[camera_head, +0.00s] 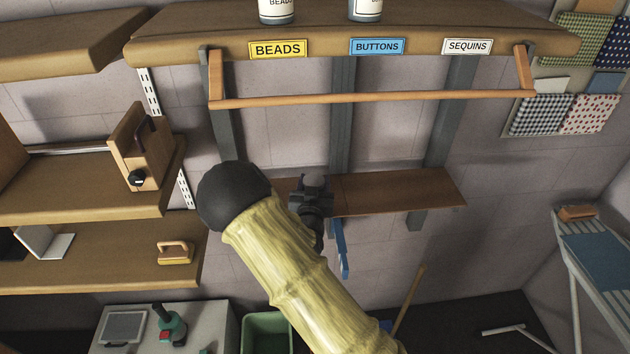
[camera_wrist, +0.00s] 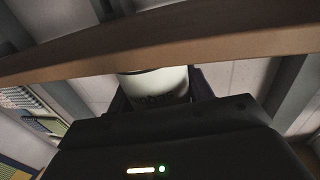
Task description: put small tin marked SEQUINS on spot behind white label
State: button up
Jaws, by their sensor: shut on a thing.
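My gripper (camera_head: 311,194) is in the middle of the head view, below the wooden rail and in front of the low brown shelf. The tin's top is hidden behind a wooden beam there. The white SEQUINS label (camera_head: 467,46) is at the right of the upper shelf's front edge (camera_head: 400,28). The shelf top behind that label shows no tin in the visible part.
A wooden rail (camera_head: 370,97) hangs below the upper shelf. Jars stand behind the yellow BEADS label (camera_head: 278,49) and the blue BUTTONS label (camera_head: 377,46). The low brown shelf (camera_head: 400,192) is behind my gripper. Side shelves are at left, an ironing board (camera_head: 603,255) at right.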

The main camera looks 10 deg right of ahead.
jog(key=shift+w+f, duration=0.1)
jog(key=shift+f, duration=0.05)
jog(key=o, duration=1)
jog(key=shift+a, duration=0.1)
jog(key=shift+o, duration=0.2)
jog(key=shift+s, duration=0.25)
jog(key=shift+w+r, duration=0.1)
jog(key=shift+r, duration=0.1)
jog(key=shift+s+f, duration=0.15)
jog(key=shift+s, duration=0.05)
jog(key=s+a+b, duration=0.2)
jog(key=s+b, duration=0.3)
jog(key=s, duration=0.6)
jog(key=shift+s+b, duration=0.2)
jog(key=shift+b, duration=0.2)
